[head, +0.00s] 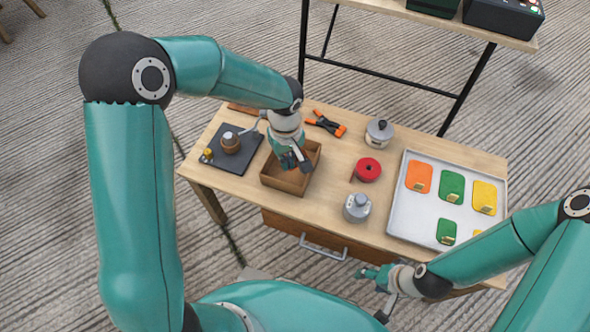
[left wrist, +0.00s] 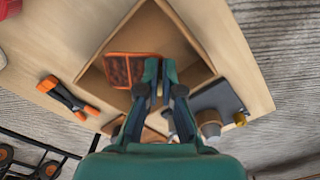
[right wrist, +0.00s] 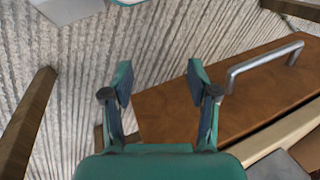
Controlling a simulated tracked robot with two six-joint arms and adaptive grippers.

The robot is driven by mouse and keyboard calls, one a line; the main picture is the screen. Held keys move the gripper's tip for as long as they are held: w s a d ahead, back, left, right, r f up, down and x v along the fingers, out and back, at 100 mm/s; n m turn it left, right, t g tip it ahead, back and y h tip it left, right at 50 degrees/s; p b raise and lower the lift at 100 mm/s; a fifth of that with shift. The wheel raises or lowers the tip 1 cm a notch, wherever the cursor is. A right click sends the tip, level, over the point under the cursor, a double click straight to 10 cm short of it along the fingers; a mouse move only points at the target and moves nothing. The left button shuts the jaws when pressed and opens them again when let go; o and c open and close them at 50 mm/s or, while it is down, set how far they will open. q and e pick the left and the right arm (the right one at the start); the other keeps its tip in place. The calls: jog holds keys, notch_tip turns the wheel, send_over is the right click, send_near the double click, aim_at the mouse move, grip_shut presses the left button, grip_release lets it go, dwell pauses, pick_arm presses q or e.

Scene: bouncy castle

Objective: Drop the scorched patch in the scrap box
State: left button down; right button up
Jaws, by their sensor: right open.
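The scorched patch (left wrist: 128,70), dark brown with an orange rim, shows beside my left fingertips in the left wrist view. It lines up with the fingers and appears held by its edge. My left gripper (head: 291,162) points down over the open wooden box (head: 283,182), with its fingers almost together. The box also shows in the left wrist view (left wrist: 190,72) around the patch; whether the patch touches its floor is unclear. In the head view the patch is hidden. My right gripper (right wrist: 158,75) is open and empty, in front of the table near the drawer handle (right wrist: 262,60).
Left of the box is a dark mat (head: 243,155) with a small pot (head: 230,142). An orange-black clamp (head: 328,124), red tape roll (head: 367,169) and two metal containers (head: 379,132) (head: 357,208) stand to the right. A white tray (head: 410,219) holds several coloured patches.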

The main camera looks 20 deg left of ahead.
pick_arm(q)
jog(key=c, duration=1.2)
grip_release()
jog(key=shift+c, duration=0.2)
notch_tip(320, 180, up, 12)
jog(key=shift+s+f, duration=0.1)
jog(key=shift+f, duration=0.05)
